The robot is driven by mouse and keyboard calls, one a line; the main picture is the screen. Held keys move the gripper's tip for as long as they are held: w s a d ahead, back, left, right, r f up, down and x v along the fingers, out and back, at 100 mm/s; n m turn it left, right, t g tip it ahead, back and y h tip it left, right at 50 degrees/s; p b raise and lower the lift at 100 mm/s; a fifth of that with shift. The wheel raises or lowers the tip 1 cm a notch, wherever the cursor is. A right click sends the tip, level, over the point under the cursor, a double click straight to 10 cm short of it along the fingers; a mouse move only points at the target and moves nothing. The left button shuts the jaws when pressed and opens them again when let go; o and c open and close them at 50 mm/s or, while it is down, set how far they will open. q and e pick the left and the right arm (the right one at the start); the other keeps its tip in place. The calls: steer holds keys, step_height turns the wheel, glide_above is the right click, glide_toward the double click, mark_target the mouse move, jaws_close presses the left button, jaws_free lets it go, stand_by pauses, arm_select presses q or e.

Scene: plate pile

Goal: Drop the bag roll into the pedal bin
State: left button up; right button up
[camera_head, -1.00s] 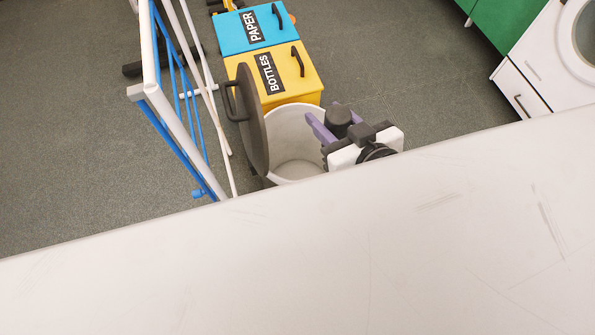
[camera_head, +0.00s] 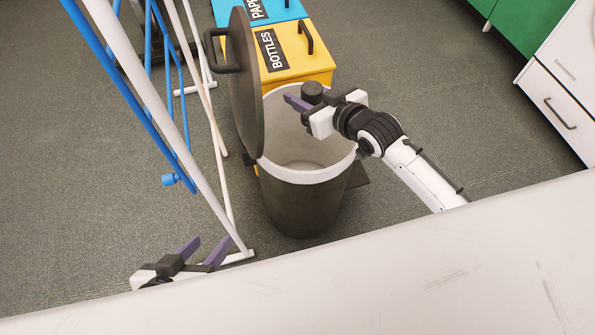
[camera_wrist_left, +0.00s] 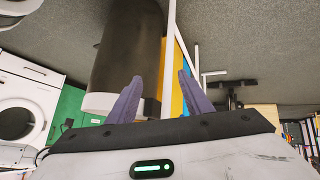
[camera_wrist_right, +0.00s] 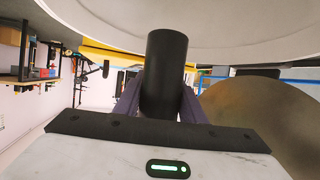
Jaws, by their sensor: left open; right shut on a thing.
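The pedal bin (camera_head: 305,205) stands on the floor, dark with a pale rim and inside. Its dark lid (camera_head: 245,85) is raised on the left. My right gripper (camera_head: 300,103) is over the far part of the bin's opening, shut on the bag roll (camera_head: 312,92), a black cylinder. In the right wrist view the roll (camera_wrist_right: 165,75) sits between the fingers, with the pale bin rim (camera_wrist_right: 220,30) close by. My left gripper (camera_head: 203,252) is open and empty, left of the bin near the white surface's edge. The bin also shows in the left wrist view (camera_wrist_left: 130,45).
A blue and white drying rack (camera_head: 185,120) stands close left of the bin. A yellow bottles box (camera_head: 293,62) and blue paper box (camera_head: 275,8) are behind it. A white surface (camera_head: 400,280) crosses the foreground. Floor right of the bin is free.

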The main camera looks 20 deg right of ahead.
arm_select(q)
steer(key=d+b, duration=0.1)
steer(key=d+m+h+b, duration=0.1)
steer(key=b, duration=0.1)
steer(key=shift+w+d+f+g, duration=0.2)
steer(key=shift+w+d+g, duration=0.1)
steer(key=shift+w, duration=0.05)
arm_select(e)
step_height(320, 180, down, 4)
steer(key=shift+r, duration=0.15)
steer(key=o, duration=1.2)
steer(key=shift+s, duration=0.1)
